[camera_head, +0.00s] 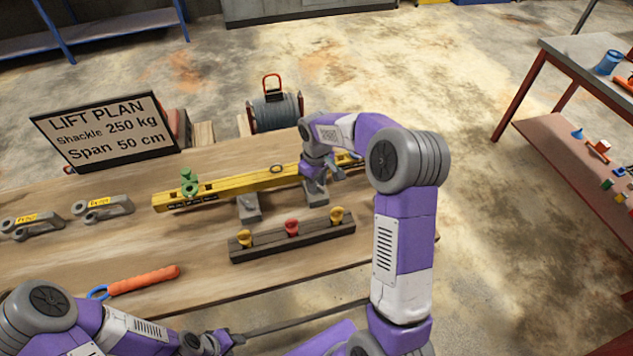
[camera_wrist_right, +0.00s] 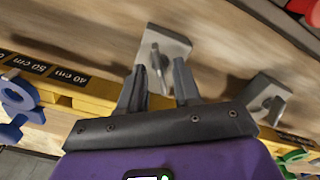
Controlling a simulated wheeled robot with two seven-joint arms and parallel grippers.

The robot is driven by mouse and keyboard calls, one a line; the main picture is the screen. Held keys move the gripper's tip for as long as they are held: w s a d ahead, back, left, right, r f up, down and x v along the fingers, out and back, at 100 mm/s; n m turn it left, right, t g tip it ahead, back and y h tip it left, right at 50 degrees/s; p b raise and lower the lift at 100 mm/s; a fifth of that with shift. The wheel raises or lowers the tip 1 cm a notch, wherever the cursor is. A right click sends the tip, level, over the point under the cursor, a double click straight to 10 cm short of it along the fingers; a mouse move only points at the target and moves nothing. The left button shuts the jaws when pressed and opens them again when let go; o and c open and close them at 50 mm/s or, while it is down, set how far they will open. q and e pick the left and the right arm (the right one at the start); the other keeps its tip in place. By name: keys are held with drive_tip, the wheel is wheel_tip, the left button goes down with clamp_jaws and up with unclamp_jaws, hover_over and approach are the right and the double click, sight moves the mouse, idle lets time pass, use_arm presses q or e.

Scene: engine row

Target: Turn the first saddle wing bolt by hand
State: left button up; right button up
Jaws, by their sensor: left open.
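The yellow beam (camera_head: 235,187) lies along the bench. Two grey saddles stand at its near side, a left saddle (camera_head: 248,208) and a right saddle (camera_head: 315,194). My right gripper (camera_head: 318,178) is over the right saddle. In the right wrist view, my right gripper (camera_wrist_right: 157,88) is open. The wing bolt (camera_wrist_right: 157,66) of the nearer saddle (camera_wrist_right: 172,45) stands between its fingertips, with gaps showing. The other saddle (camera_wrist_right: 262,92) and its wing bolt (camera_wrist_right: 275,110) are apart to the right. My left gripper (camera_head: 215,343) is open and empty near the bottom edge.
A dark rack (camera_head: 285,240) with yellow and red knobs stands in front of the saddles. An orange-handled tool (camera_head: 145,280) lies at the left front. A green shackle (camera_head: 189,184) sits on the beam. The lift plan sign (camera_head: 105,130) and a reel (camera_head: 275,110) are behind.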

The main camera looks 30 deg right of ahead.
clamp_jaws()
drive_tip(key=shift+m, duration=0.3)
drive_tip(key=m+p, duration=0.1)
drive_tip(key=m, duration=0.5)
drive_tip(key=shift+r, duration=0.1)
drive_tip(key=m+p, duration=0.2)
drive_tip(key=m, duration=0.4)
drive_tip(key=shift+w+m, duration=0.1)
drive_tip(key=shift+m, duration=0.3)
drive_tip(key=m+p, duration=0.2)
drive_tip(key=m, duration=0.3)
drive_tip(key=shift+r, duration=0.15)
drive_tip(key=m+p, duration=0.3)
drive_tip(key=m, duration=0.3)
drive_tip(key=shift+w+d, duration=0.1)
